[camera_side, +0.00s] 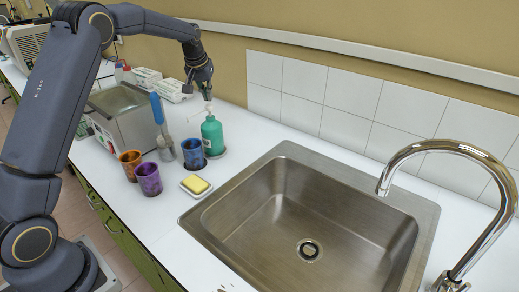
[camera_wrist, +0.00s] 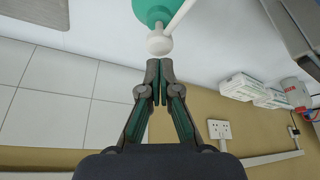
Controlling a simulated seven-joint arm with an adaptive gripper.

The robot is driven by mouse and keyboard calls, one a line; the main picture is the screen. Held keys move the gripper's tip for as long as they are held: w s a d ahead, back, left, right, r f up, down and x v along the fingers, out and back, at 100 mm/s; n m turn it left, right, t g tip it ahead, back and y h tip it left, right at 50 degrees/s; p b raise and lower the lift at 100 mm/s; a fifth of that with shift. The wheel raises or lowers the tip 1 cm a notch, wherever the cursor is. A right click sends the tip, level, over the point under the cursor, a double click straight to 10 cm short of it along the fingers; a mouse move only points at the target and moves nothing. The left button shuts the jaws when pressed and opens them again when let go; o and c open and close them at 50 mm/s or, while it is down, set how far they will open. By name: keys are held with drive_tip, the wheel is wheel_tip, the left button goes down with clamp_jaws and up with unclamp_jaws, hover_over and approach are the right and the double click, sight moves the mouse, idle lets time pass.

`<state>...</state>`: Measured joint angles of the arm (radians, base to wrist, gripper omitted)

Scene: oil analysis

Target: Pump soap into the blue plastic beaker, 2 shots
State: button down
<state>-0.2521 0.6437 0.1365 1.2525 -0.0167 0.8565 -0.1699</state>
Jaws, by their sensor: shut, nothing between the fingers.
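A green soap bottle (camera_side: 212,136) with a white pump head (camera_side: 208,107) stands on the white counter beside the sink. The blue beaker (camera_side: 193,153) stands just left of the bottle, close to it. My gripper (camera_side: 206,93) is above the pump head, pointing down, with its fingers shut and empty. In the wrist view the closed fingertips of my gripper (camera_wrist: 159,65) are right by the round white pump head (camera_wrist: 160,44), with the green bottle (camera_wrist: 150,10) beyond. I cannot tell whether they touch. The beaker does not show clearly in the wrist view.
An orange beaker (camera_side: 131,164), a purple beaker (camera_side: 148,178) and a blue-handled brush (camera_side: 160,120) stand to the left. A yellow sponge (camera_side: 195,184) lies on a dish in front. A metal appliance (camera_side: 125,122) is behind. The sink (camera_side: 300,215) is right.

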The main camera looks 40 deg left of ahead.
wheel_tip(320, 180, up, 6)
idle(0.8)
